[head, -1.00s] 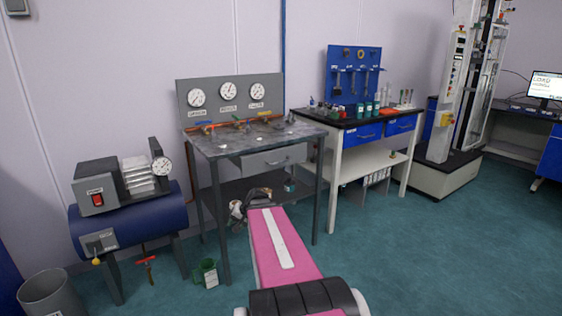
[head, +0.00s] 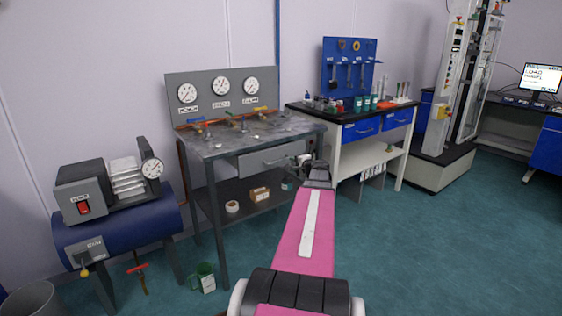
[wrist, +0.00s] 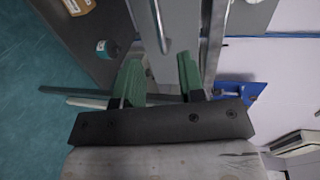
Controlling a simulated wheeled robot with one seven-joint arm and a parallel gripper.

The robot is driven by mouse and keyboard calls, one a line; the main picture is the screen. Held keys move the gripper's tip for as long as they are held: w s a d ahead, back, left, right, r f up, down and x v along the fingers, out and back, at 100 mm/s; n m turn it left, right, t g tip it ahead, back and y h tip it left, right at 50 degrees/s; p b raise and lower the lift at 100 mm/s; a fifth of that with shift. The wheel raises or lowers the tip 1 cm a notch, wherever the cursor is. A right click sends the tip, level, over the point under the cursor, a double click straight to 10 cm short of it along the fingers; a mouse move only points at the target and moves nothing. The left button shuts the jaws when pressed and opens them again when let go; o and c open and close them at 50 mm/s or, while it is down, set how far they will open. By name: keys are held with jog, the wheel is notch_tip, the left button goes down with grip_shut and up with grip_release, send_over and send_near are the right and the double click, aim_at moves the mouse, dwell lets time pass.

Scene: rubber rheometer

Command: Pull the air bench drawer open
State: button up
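The air bench (head: 200,150) is a grey metal table with three gauges on its back panel. Its grey drawer (head: 258,162) sits under the top and looks closed. My gripper (head: 305,160) is at the drawer's right end in the head view, where the arm partly hides it. In the wrist view my gripper (wrist: 160,68) has two green fingers spread apart with nothing between them. The drawer's bar handle (wrist: 164,28) lies just beyond the fingertips, roughly in line with the gap. I see no contact with it.
A lower shelf (head: 222,190) of the bench holds a tape roll (head: 232,206) and a small box (head: 259,194). A workbench with blue drawers (head: 361,129) stands close on the right.

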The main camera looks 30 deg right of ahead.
aim_at(282, 160)
jog(key=x, duration=1)
jog(key=shift+a, duration=0.1)
grip_shut()
